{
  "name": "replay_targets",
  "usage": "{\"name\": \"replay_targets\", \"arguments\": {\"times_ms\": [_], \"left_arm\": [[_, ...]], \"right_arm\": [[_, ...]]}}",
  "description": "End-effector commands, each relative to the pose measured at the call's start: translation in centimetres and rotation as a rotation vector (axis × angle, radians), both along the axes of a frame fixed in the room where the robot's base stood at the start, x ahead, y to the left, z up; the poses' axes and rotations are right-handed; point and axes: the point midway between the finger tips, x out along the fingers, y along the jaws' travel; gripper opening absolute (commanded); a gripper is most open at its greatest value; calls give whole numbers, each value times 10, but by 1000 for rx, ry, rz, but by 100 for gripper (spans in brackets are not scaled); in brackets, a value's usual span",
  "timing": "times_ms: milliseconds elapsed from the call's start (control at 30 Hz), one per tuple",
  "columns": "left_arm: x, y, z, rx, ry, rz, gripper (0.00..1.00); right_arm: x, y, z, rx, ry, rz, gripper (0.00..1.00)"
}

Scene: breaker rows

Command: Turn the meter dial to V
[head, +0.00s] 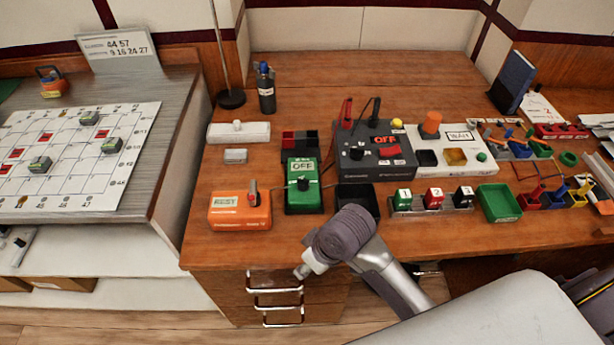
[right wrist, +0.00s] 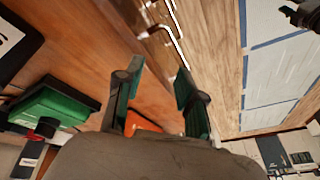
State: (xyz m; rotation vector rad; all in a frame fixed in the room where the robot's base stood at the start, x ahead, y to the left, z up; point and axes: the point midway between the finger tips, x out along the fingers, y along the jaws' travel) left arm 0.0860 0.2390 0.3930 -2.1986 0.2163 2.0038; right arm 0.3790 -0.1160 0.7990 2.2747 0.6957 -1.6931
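The green meter (head: 317,201) sits on the wooden desk in the head view, with a black dial (head: 303,185) on its face and a display reading OFF (head: 303,167). A green box, seemingly the meter, shows at the left of the right wrist view (right wrist: 58,103) with a dark knob (right wrist: 47,127). My right gripper (right wrist: 158,72) is open and empty, its two fingers apart. In the head view its arm reaches in front of the desk edge by the drawers, below the meter and apart from it. My left gripper is not in the head view.
An orange box (head: 238,218) reading REST stands left of the meter. A dark box (head: 372,165) with a red OFF sign and an open black tray (head: 357,198) stand to its right. Drawer handles (head: 274,301) stick out below the desk edge. The desk's back is mostly clear.

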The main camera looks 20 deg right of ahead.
Motion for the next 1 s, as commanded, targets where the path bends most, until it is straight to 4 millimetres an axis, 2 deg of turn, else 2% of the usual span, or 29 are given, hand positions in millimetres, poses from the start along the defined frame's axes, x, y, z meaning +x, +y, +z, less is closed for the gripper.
{"name": "replay_targets", "arguments": {"times_ms": [33, 133, 267, 367, 500, 600, 700, 800, 900, 1000], "left_arm": [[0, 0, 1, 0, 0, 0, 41], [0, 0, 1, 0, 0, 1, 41], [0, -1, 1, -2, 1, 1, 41], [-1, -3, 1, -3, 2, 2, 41], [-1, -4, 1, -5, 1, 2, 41], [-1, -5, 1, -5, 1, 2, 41], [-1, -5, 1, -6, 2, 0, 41], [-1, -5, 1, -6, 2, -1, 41], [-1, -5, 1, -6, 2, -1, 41], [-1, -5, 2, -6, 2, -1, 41]], "right_arm": [[14, 5, 8, -5, -5, 41, 39], [39, 14, 20, -22, 10, 129, 39], [79, 16, 38, -72, 46, 233, 39], [111, 8, 57, -125, 78, 283, 39], [154, -16, 94, -198, 126, 307, 39], [178, -36, 123, -237, 156, 298, 39], [194, -52, 148, -261, 178, 280, 39], [203, -62, 164, -270, 190, 268, 39], [206, -66, 169, -273, 197, 260, 39], [206, -67, 162, -274, 201, 260, 39]]}}
